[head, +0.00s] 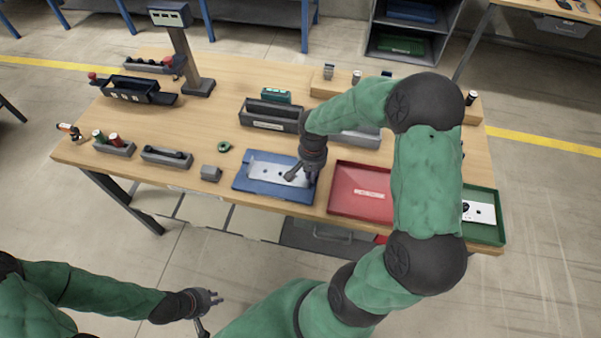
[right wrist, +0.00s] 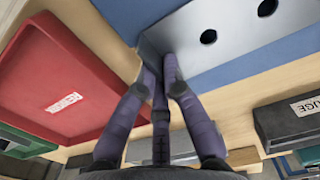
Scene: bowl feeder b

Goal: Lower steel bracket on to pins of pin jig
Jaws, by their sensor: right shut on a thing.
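The steel bracket (right wrist: 225,40) is a pale grey plate with round dark holes and an upright flange at one end. In the head view the bracket (head: 268,170) is over the blue base (head: 272,192), which I take for the pin jig. My right gripper (head: 300,174) is shut on the bracket's flange, and its fingers (right wrist: 161,70) meet there in the right wrist view. The blue base (right wrist: 240,72) shows beside the plate. I cannot see pins or tell whether the bracket touches the base. My left gripper (head: 207,308) is open and empty, low in front of the table.
A red tray (head: 345,208) lies right of the blue base. A green tray (head: 485,235) with another pale plate is at the far right. A dark bin (head: 270,122) stands behind, and a grey block (head: 211,174) and green ring (head: 224,146) lie left.

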